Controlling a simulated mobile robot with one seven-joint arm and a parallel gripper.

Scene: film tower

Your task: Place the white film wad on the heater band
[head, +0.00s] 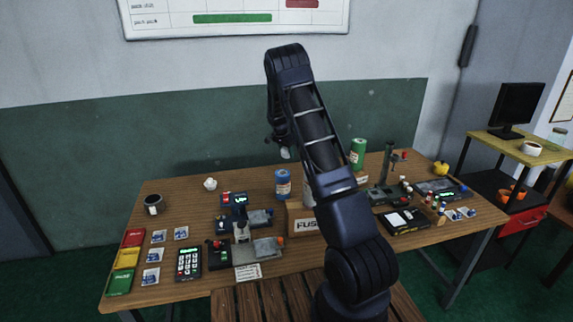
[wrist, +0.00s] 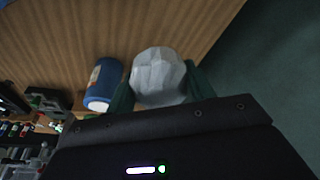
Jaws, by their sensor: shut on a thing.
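The white film wad (wrist: 158,77), a pale faceted lump, sits between the two dark green fingers of my gripper (wrist: 162,88) in the wrist view. My gripper is shut on it. In the head view the gripper (head: 280,143) hangs above the back of the table, and the wad (head: 285,153) shows as a small pale spot below it. I cannot tell for sure which part is the heater band. A machine with grey plates (head: 265,245) stands at front centre, and a second one with an upright post (head: 387,165) stands at right, partly behind my arm.
A blue can (head: 283,183) stands under the gripper, also near it in the wrist view (wrist: 103,80). A green can (head: 358,152) is to the right. The table's back left (head: 180,192) is mostly clear.

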